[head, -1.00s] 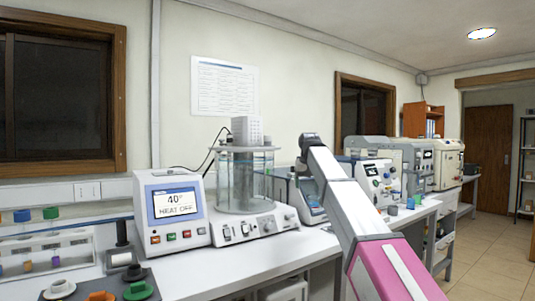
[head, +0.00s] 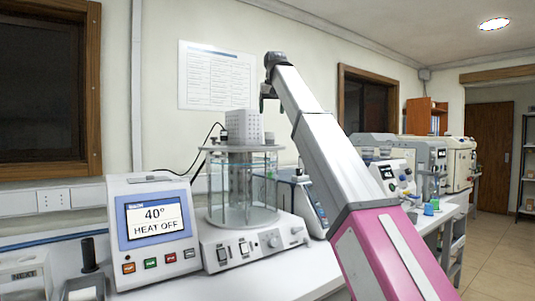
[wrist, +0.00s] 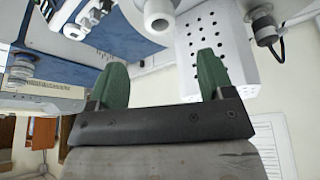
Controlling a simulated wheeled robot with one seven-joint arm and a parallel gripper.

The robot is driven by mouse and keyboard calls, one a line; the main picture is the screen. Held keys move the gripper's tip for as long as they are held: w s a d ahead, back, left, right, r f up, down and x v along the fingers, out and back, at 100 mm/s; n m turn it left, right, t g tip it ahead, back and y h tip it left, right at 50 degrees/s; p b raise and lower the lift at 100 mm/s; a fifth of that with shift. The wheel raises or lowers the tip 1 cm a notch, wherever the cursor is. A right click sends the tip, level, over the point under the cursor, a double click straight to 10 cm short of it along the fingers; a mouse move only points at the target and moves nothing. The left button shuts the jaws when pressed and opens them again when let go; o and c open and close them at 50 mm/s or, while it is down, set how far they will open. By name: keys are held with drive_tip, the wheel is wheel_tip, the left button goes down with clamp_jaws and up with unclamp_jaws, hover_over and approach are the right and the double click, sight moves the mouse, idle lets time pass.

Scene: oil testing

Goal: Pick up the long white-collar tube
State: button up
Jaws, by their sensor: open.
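My gripper (head: 265,104) is raised above the glass bath, near the right side of its white perforated head, with its fingers pointing down. In the wrist view its two green fingers (wrist: 163,68) are apart with nothing between them. A pale round-ended piece with a white rim (wrist: 158,14) shows beyond the fingers at the top edge. I cannot tell whether it is the long white-collar tube. In the head view the glass bath (head: 262,190) has upright tube-like shapes inside, too unclear to name.
The white perforated head (head: 245,127) stands on the bath close to my gripper. A heater controller (head: 152,230) reading 40° HEAT OFF stands left of the bath. White instruments (head: 384,172) line the bench on the right. The bench front (head: 262,288) is clear.

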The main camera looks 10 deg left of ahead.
sight(270, 133)
drive_tip(key=x, duration=1)
drive_tip(key=shift+w+a+f, duration=0.1)
drive_tip(key=shift+w+f, duration=0.05)
drive_tip(key=shift+f, duration=0.05)
drive_tip(key=c, duration=1.2)
drive_tip(key=shift+r, duration=0.1)
drive_tip(key=shift+c, duration=0.2)
